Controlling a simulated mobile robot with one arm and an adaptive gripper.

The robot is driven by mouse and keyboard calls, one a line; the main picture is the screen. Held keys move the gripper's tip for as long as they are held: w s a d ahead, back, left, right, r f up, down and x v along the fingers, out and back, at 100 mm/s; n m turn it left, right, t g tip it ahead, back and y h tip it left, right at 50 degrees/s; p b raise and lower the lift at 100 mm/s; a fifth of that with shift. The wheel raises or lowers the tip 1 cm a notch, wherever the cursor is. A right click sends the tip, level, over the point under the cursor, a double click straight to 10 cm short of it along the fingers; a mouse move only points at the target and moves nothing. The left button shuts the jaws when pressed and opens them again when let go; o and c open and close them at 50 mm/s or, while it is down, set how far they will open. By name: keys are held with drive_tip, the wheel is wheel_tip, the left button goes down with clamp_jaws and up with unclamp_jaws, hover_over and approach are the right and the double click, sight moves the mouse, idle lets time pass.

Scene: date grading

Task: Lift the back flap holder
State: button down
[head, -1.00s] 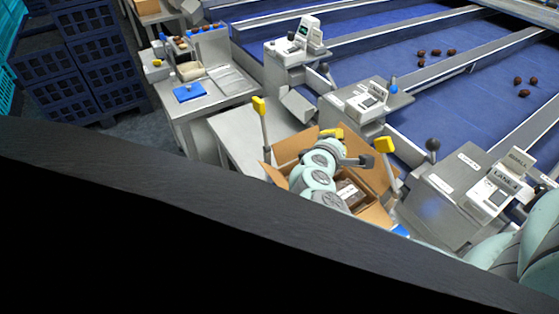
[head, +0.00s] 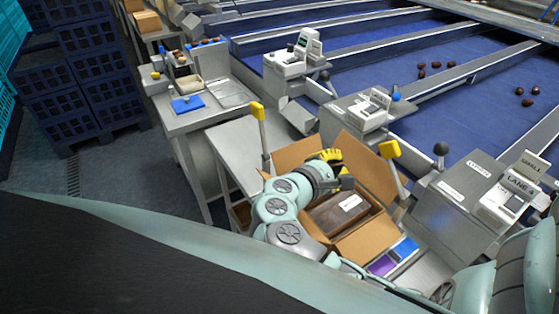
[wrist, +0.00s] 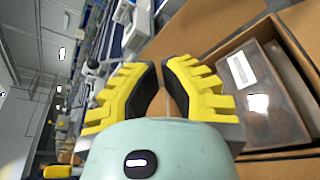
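Two yellow-headed flap holders stand at the open cardboard box (head: 345,250): a left one (head: 261,125) on an upright post and a right one (head: 390,160) by the raised right flap (head: 365,165). I cannot tell for sure which is the back one. Both look upright or slightly tilted. My gripper (head: 335,157), with yellow and black fingers, is over the far side of the box, between the holders and apart from both. In the wrist view my gripper (wrist: 161,66) has a narrow gap between its fingertips, with nothing seen held.
A dark brown pack with a white label (wrist: 280,105) lies in the box. Grey control stations (head: 365,110) and blue conveyor lanes (head: 400,60) with several dates lie behind. A steel bench (head: 235,140) is at left. Blue and purple pads (head: 392,256) lie in front right.

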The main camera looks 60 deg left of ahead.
drive_tip(key=w+d+p, duration=0.1)
drive_tip(key=w+p, duration=0.5)
drive_tip(key=w, duration=0.3)
drive_tip(key=shift+r, duration=0.35)
drive_tip(key=shift+w+b, duration=0.1)
drive_tip(key=shift+b, duration=0.4)
